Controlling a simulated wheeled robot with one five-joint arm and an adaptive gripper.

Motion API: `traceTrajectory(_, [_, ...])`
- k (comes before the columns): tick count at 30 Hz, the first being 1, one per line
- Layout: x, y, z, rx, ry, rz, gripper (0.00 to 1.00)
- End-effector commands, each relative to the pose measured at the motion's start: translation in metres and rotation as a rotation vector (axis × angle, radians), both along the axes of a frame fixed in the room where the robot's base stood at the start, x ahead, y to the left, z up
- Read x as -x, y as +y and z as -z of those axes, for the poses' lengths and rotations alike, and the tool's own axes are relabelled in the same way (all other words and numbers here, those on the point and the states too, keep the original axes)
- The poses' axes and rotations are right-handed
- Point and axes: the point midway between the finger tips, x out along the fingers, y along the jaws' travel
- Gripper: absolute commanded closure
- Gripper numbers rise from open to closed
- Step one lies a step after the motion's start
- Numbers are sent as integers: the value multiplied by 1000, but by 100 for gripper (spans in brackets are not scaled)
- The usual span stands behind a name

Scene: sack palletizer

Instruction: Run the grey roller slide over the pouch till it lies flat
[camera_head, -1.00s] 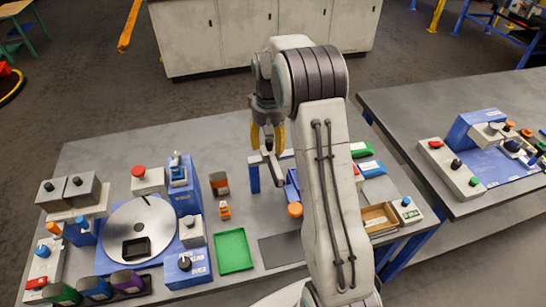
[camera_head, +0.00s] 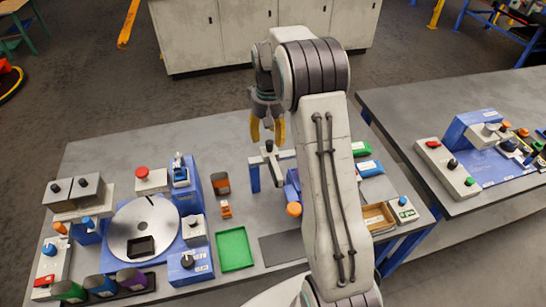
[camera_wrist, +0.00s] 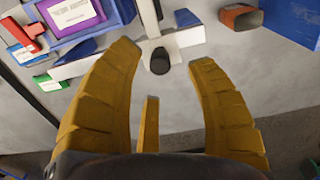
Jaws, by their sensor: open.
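The grey-white slide bar (camera_head: 284,155) spans blue posts near the table's middle, with a black knob (camera_head: 269,146) standing up from it. In the wrist view the knob (camera_wrist: 160,61) is between and beyond my fingertips, with the bar (camera_wrist: 187,37) behind it. My gripper (camera_head: 267,138) is open, empty and above the knob, apart from it. A purple pouch with a white label (camera_wrist: 73,14) lies in a blue-purple tray at the wrist view's upper left. My arm hides most of that spot in the head view. Whether the pouch is flat I cannot tell.
A wooden tray (camera_head: 377,217) and green and blue packs lie right of my arm. The table's back left is bare.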

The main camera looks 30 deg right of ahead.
Motion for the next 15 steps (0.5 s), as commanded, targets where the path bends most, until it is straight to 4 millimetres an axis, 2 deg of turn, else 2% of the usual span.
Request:
traceTrajectory(10, [0,0,-10,0,-1,0,49])
traceTrajectory(15, [0,0,-22,0,-2,0,49])
